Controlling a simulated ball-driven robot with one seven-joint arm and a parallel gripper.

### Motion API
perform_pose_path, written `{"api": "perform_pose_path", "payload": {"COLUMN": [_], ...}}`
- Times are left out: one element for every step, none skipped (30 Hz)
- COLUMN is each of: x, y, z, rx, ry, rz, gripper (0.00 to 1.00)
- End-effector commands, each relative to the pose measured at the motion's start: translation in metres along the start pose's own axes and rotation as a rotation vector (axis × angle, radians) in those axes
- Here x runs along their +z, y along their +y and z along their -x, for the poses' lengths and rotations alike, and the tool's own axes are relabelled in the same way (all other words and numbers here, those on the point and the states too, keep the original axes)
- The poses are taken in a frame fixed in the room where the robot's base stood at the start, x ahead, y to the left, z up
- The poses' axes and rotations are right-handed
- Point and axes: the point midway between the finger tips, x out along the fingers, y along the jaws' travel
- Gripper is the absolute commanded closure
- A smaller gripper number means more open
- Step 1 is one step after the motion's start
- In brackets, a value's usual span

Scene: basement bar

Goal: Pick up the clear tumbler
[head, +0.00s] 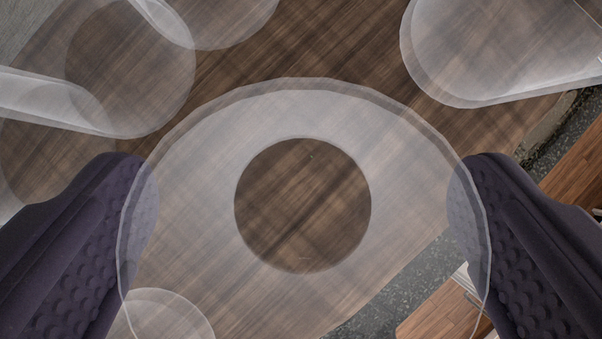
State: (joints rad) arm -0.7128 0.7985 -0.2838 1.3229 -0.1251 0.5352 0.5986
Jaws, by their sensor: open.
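A clear tumbler (185,190) is large in the middle of the head view, seen from above with its round base showing through. It stands over the brown wood-grain top. My gripper (302,215) is open, with one dark purple finger on each side of the tumbler. The rim overlaps the inner edges of both fingertips in the picture. I cannot tell whether either finger touches the glass.
Other clear glasses stand close by: at the upper left (130,60), top (215,20), upper right (500,50) and lower left (160,320). The wood top (330,55) ends at a grey speckled edge (380,310) at the lower right. Bare wood shows between the top and upper-right glasses.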

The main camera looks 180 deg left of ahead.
Motion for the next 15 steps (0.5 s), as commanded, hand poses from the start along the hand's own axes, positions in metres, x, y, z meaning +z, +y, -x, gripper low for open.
{"api": "perform_pose_path", "payload": {"x": [0.0002, 0.0002, 0.0002, 0.0003, 0.0003, 0.0003, 0.0003, 0.0003, -0.0002, -0.0001, -0.0002, -0.0001, -0.0001, -0.0002, -0.0003], "y": [0.0000, 0.0000, 0.0000, 0.0000, 0.0000, 0.0000, 0.0000, 0.0000, -0.0001, 0.0000, 0.0000, 0.0000, 0.0000, 0.0000, 0.0000], "z": [-0.0001, 0.0000, 0.0000, 0.0000, 0.0001, 0.0001, 0.0001, 0.0001, 0.0004, 0.0005, 0.0005, 0.0005, 0.0005, 0.0005, 0.0008], "rx": [0.000, 0.000, 0.000, 0.000, 0.000, 0.000, 0.000, 0.000, 0.000, 0.000, 0.000, 0.000, 0.000, 0.000, 0.000], "ry": [0.000, 0.000, 0.000, 0.000, 0.000, -0.001, 0.000, -0.001, 0.000, 0.000, 0.000, 0.000, 0.000, 0.000, 0.000], "rz": [0.000, 0.000, 0.000, 0.000, 0.000, 0.000, 0.000, 0.000, 0.000, 0.000, 0.000, 0.000, 0.000, 0.000, 0.000], "gripper": [0.02, 0.09, 0.18, 0.25, 0.32, 0.41, 0.48, 0.55, 0.57, 0.58, 0.58, 0.58, 0.58, 0.58, 0.58]}}
